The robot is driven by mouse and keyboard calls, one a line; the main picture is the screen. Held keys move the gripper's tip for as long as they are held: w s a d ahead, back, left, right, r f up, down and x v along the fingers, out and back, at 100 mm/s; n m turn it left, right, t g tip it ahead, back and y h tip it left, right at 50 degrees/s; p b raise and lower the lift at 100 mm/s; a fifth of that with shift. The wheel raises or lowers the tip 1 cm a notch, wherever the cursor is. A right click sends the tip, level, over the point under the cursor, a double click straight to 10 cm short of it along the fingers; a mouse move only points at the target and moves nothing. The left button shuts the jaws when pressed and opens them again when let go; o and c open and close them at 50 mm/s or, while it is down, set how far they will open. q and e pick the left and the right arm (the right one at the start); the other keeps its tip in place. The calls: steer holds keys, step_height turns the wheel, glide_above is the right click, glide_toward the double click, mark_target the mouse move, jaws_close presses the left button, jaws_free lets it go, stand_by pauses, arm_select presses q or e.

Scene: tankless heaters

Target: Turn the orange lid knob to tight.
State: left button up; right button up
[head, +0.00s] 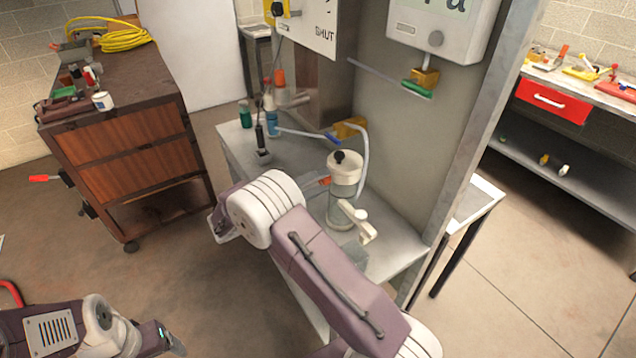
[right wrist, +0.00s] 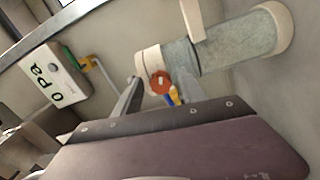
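In the right wrist view the canister (right wrist: 235,40) appears sideways. An orange knob (right wrist: 160,82) shows at its lid end; a small orange patch (head: 324,181) shows beside the canister in the head view. My right gripper (right wrist: 160,90) is open, its fingers apart on either side of the knob in that view; I cannot tell contact.
The metal bench (head: 240,145) holds bottles (head: 272,120) and a blue-ended hose (head: 310,133). A white handle (head: 358,220) juts from the canister's front. A grey panel (head: 400,150) rises behind. A wooden cabinet (head: 130,150) stands left, with open floor between.

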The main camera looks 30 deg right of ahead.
steer(key=a, duration=0.9)
steer(key=shift+s+f+b, duration=0.2)
steer(key=shift+s+b, duration=0.1)
steer(key=shift+b, duration=0.15)
